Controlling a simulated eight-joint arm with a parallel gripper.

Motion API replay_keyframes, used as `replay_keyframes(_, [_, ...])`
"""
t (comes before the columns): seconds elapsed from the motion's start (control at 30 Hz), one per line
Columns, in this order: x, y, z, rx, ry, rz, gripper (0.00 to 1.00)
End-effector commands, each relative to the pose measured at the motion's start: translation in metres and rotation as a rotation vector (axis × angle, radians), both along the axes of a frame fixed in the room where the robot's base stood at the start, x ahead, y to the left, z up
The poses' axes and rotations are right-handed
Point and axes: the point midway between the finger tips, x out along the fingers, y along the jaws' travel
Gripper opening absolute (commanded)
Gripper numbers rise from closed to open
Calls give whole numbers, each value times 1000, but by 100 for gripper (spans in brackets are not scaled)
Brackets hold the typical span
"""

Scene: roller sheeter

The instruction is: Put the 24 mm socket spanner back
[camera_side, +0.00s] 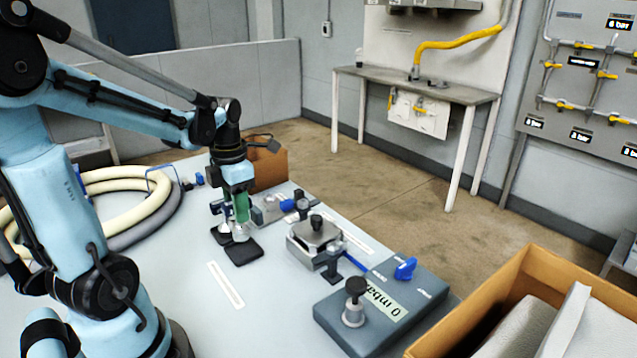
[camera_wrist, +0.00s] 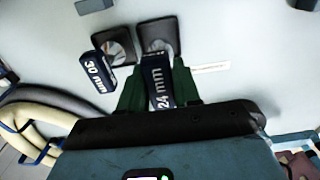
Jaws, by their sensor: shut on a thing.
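My gripper (camera_side: 241,212), with green fingers, points down over two dark square bases on the table. In the wrist view it is shut on the 24 mm socket spanner (camera_wrist: 158,82), whose dark blue handle carries a white "24 mm" label. The spanner's lower end is over the right dark base (camera_wrist: 150,30); I cannot tell whether it is seated there. The 30 mm spanner (camera_wrist: 93,72) stands at the left dark base (camera_wrist: 122,34), just left of my fingers. In the side view my fingers mostly hide the 24 mm spanner, and the near base (camera_side: 244,252) is directly below it.
A metal block device (camera_side: 313,240) and a grey box with a blue knob (camera_side: 385,300) stand to the right. Coiled hoses (camera_side: 130,205) lie at the left. A cardboard box (camera_side: 268,170) is behind my gripper. The table's front middle is clear except for a white strip (camera_side: 226,285).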

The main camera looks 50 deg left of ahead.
Motion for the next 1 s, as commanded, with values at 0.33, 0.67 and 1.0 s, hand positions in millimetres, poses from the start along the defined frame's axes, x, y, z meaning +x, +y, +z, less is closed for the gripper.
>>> replay_keyframes(0.33, [0,0,-34,0,-1,-1,0])
replay_keyframes(0.67, [0,0,-40,0,-1,-1,0])
replay_keyframes(1.0, [0,0,-43,0,-1,0,54])
